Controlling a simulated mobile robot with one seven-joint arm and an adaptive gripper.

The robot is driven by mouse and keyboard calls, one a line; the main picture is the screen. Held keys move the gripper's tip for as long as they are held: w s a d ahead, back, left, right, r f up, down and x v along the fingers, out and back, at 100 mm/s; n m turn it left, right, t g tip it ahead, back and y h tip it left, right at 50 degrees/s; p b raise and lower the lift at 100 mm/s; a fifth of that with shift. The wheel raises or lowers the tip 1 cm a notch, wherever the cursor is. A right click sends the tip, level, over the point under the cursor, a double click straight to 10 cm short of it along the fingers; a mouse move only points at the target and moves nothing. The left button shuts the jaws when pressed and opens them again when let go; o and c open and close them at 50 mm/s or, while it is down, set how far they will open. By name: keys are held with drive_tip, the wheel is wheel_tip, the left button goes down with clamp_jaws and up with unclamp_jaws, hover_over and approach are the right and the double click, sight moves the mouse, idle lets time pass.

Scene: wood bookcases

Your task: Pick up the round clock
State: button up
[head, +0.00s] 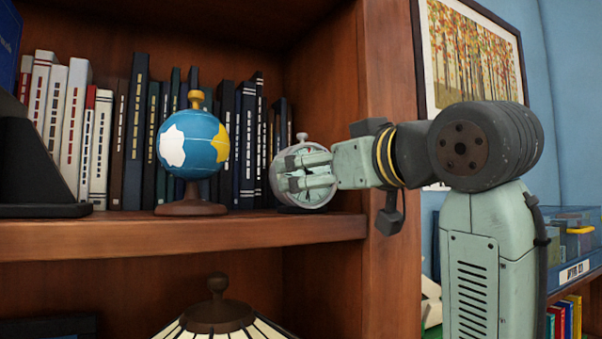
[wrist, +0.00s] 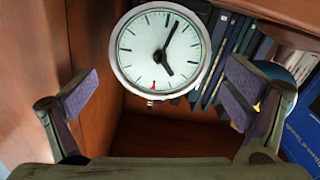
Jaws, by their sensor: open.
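The round clock (head: 300,150) stands on the bookcase shelf near its right side panel, partly hidden behind my gripper in the head view. In the wrist view the clock (wrist: 160,51) shows a white face, dark hands and a light rim. My gripper (head: 296,177) is in front of the clock in the head view. In the wrist view the fingers of my gripper (wrist: 160,92) are spread wide, one on each side below the clock, with nothing between them. The clock seems beyond the fingertips; I cannot tell the exact gap.
A globe (head: 193,145) on a brown base stands left of the clock. Several books (head: 140,135) line the shelf behind. The wood side panel (head: 388,240) is close on the right. A lamp (head: 217,318) is below the shelf (head: 150,235).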

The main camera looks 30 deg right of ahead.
sight(308, 170)
drive_tip(key=w+p, duration=0.1)
drive_tip(key=w, duration=0.2)
drive_tip(key=w+p, duration=0.1)
drive_tip(key=w, duration=0.2)
drive_tip(key=shift+w+d, duration=0.2)
drive_tip(key=shift+w, duration=0.05)
drive_tip(key=c, duration=1.2)
